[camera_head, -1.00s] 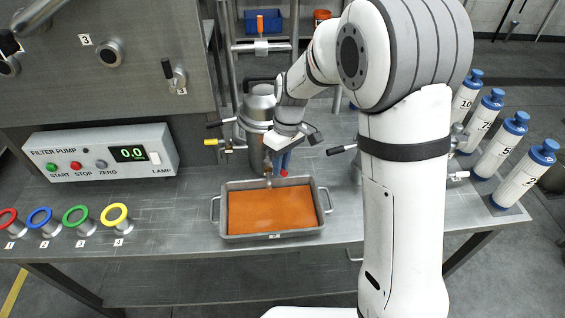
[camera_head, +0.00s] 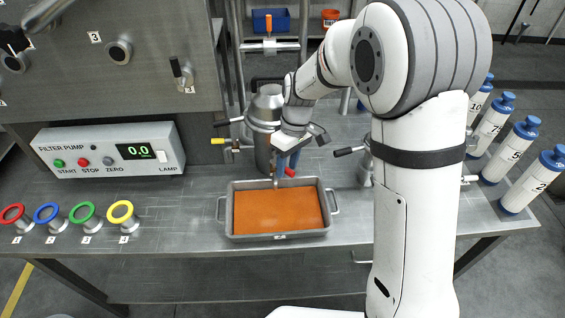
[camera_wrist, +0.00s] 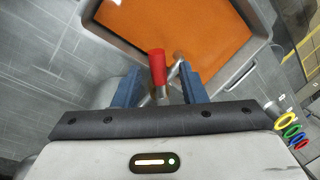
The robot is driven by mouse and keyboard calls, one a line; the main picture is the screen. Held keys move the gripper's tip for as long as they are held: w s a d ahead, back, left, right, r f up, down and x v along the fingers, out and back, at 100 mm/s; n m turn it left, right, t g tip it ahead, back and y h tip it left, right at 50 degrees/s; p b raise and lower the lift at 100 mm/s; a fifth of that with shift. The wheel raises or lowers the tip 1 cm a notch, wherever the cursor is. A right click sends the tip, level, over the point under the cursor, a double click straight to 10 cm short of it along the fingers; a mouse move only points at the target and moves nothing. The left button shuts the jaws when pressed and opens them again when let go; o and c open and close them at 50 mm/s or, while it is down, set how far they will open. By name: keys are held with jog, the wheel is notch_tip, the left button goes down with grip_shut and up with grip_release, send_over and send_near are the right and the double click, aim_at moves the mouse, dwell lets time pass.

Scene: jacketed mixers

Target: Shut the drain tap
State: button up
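The drain tap's red lever handle (camera_head: 290,172) shows below my gripper in the head view, at the foot of the grey jacketed vessel (camera_head: 267,108). In the wrist view the red handle (camera_wrist: 157,66) lies between the blue fingers of my gripper (camera_wrist: 158,84). The fingers stand apart with gaps at both sides of the handle, so it is not gripped. In the head view my gripper (camera_head: 287,160) is just above the tray's back edge. The tap's body is partly hidden by the gripper. A tray (camera_head: 331,232) of orange liquid stands under the spout (camera_head: 274,181).
A valve with a yellow handle (camera_head: 219,141) sticks out left of the vessel. A black-handled lever (camera_head: 349,151) is to the right. A filter pump panel (camera_head: 108,150) and coloured rings (camera_head: 120,211) stand at left. White bottles (camera_head: 505,150) stand at right.

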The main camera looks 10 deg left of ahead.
notch_tip(320, 180, up, 8)
jog(key=w, duration=0.1)
jog(key=shift+w+d+f, duration=0.15)
jog(key=shift+d, duration=0.25)
jog(key=shift+c, duration=0.2)
